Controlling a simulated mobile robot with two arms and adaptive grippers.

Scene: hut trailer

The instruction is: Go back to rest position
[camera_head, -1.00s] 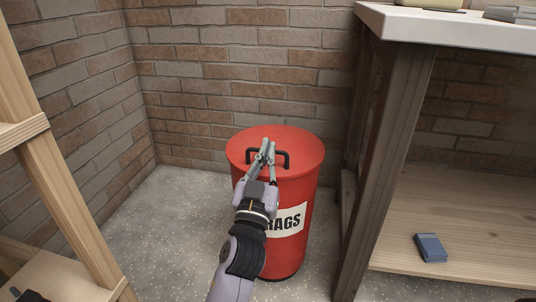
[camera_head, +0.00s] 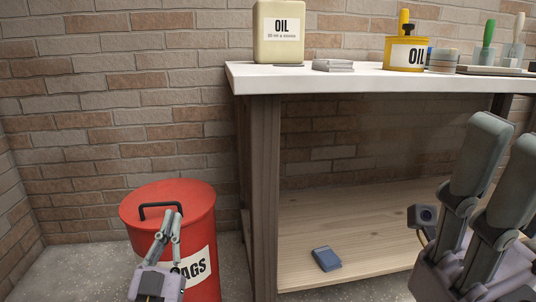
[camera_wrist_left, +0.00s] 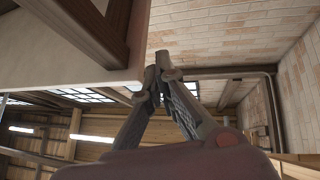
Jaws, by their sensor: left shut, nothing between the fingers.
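My left gripper (camera_head: 172,216) is in front of the red rags bin (camera_head: 200,225) in the head view, below its black lid handle. Its fingertips meet and hold nothing; I cannot tell whether they touch the bin. The bin's lid is on. The left wrist view shows the same fingers (camera_wrist_left: 161,62) closed together, pointing up, with nothing between them. My right gripper (camera_head: 505,135) is large and close at the right edge of the head view. Its two fingers stand apart, with no object seen between them.
A workbench with a white top (camera_head: 300,80) stands right of the bin. On it are an oil can (camera_head: 279,42), a grey stack (camera_head: 333,65) and a yellow oiler (camera_head: 404,54). Brick walls stand behind.

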